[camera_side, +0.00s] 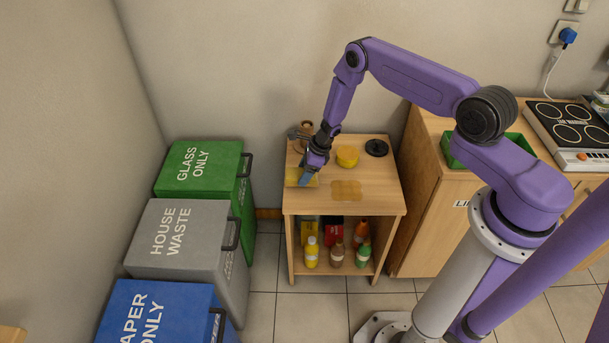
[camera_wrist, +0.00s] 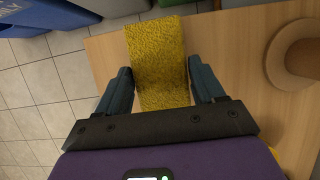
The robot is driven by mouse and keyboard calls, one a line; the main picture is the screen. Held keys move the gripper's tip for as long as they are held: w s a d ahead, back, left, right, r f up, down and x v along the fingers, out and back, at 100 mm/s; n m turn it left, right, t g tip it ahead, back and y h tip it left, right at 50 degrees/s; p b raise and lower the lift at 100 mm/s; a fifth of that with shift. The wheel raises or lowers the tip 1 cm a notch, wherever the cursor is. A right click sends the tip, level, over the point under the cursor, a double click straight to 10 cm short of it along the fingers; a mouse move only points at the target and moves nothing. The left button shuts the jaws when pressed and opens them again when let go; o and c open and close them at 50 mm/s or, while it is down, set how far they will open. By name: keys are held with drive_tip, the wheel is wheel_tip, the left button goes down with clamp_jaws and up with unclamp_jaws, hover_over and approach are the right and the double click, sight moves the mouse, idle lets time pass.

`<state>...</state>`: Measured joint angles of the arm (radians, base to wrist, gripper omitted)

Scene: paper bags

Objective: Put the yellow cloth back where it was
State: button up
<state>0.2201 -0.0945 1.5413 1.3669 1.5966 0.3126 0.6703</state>
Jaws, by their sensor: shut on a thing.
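The yellow cloth (camera_side: 293,176) is at the left front part of the small wooden table's top. In the wrist view the cloth (camera_wrist: 158,60) is a rough-textured yellow strip between my two fingers. My gripper (camera_side: 305,181) points down at the cloth, and its blue-grey fingers are shut on it. The fingers also show in the wrist view (camera_wrist: 160,88), one on each side of the cloth. I cannot tell whether the cloth touches the tabletop. A darker yellow-brown patch (camera_side: 346,190) marks the tabletop to the right of the cloth.
On the wooden table (camera_side: 378,198) stand a round yellow thing (camera_side: 347,156), a black disc (camera_side: 376,148) and a brown object (camera_side: 306,128). Green (camera_side: 198,165), grey (camera_side: 180,230) and blue (camera_side: 150,310) bins stand left.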

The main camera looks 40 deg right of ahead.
drive_tip(key=shift+f, duration=0.9)
drive_tip(key=shift+f, duration=0.15)
drive_tip(key=o, duration=1)
